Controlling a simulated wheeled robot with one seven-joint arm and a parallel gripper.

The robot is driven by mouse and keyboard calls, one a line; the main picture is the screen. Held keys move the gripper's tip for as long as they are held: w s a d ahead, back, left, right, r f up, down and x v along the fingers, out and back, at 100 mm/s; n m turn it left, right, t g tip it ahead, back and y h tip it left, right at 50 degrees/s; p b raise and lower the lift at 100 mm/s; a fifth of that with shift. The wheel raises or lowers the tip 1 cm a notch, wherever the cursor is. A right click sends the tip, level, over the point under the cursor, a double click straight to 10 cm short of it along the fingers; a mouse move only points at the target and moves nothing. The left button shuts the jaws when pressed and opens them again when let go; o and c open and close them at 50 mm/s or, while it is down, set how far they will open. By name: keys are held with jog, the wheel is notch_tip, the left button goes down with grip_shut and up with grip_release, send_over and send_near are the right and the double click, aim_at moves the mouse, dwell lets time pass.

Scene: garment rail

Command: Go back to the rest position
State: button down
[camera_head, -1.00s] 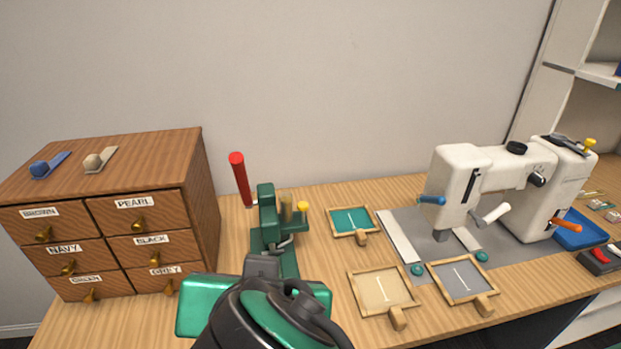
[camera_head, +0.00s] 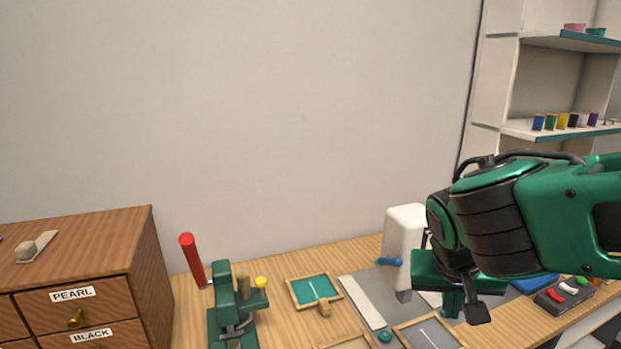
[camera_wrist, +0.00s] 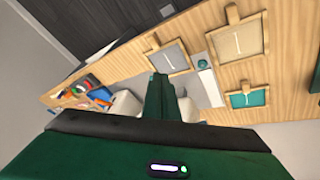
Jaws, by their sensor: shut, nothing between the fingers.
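My gripper (camera_head: 462,300) is at the right of the head view, above the work table (camera_head: 280,275) and in front of the white sewing machine (camera_head: 404,236), hiding much of it. In the wrist view its dark green fingers (camera_wrist: 160,98) are together, with nothing between them. The gripper is apart from the table surface, and the table shows beyond it in the wrist view.
A wooden drawer cabinet (camera_head: 140,260) stands at the left. A green press with a red lever (camera_head: 193,258) stands beside it. Framed trays (camera_head: 301,305) lie mid-table. A blue tray (camera_head: 535,284) and a button box (camera_head: 563,294) are at right, below shelves (camera_head: 560,135).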

jog(key=s+d+f+m+g+y, duration=0.3)
jog(key=s+d, duration=1.1)
jog(key=d, duration=0.2)
jog(key=shift+s+g+y, duration=0.25)
jog(key=shift+g+y, duration=0.05)
jog(key=shift+g, duration=0.1)
